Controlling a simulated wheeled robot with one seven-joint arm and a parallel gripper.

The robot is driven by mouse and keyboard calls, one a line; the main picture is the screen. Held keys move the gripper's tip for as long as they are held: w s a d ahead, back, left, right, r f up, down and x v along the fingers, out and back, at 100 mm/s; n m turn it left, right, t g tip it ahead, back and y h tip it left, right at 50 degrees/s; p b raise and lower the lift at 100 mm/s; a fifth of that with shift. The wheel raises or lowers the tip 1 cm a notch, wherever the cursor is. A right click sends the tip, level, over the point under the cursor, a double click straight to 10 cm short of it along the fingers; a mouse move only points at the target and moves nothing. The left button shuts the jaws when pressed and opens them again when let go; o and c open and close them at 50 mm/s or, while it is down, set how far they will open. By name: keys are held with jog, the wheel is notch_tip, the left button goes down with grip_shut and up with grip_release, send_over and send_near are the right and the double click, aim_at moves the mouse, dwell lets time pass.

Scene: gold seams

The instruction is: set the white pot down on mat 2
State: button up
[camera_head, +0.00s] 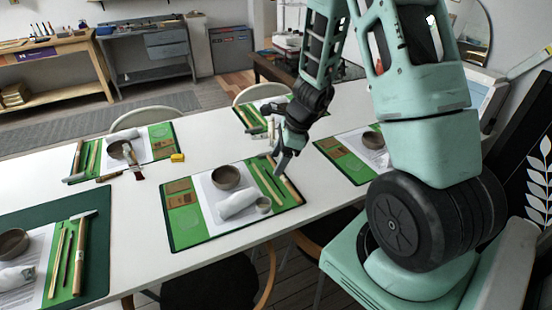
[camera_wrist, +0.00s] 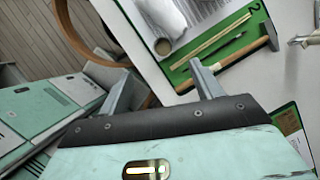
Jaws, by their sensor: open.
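Mat 2 (camera_head: 181,232) is the green mat at the middle of the white table; its number shows in the wrist view (camera_wrist: 254,6). My gripper (camera_head: 279,166) is open and empty, over the right side of mat 2 near the hammer in the head view.
Mat 2 also holds a brown bowl (camera_head: 226,177), thin sticks (camera_head: 268,184) and a wooden-handled hammer (camera_head: 288,184). Other set mats lie left, behind and right. A yellow block (camera_head: 177,158) lies behind mat 2. Chairs stand at the table's front edge. Bare table shows between mats.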

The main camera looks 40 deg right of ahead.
jog(key=s+a+r+n+g+y, duration=0.15)
jog(key=a+r+n, duration=0.25)
jog(key=a+n, duration=0.45)
jog(key=s+a+r+n+g+h, duration=0.1)
jog(key=s+a+r+n, duration=0.3)
jog(key=a, duration=0.7)
jog(key=s+a+r+n+h, duration=0.1)
jog(key=s+a+r+n, duration=0.2)
jog(key=s+n, duration=0.4)
jog(key=s+a+r+n+h, duration=0.2)
jog(key=s+a+n, duration=0.3)
jog(key=n, duration=0.9)
jog(key=s+r, duration=0.1)
jog(key=s, duration=0.2)
jog(key=shift+s+a, duration=0.3)
jog(key=shift+a, duration=0.1)
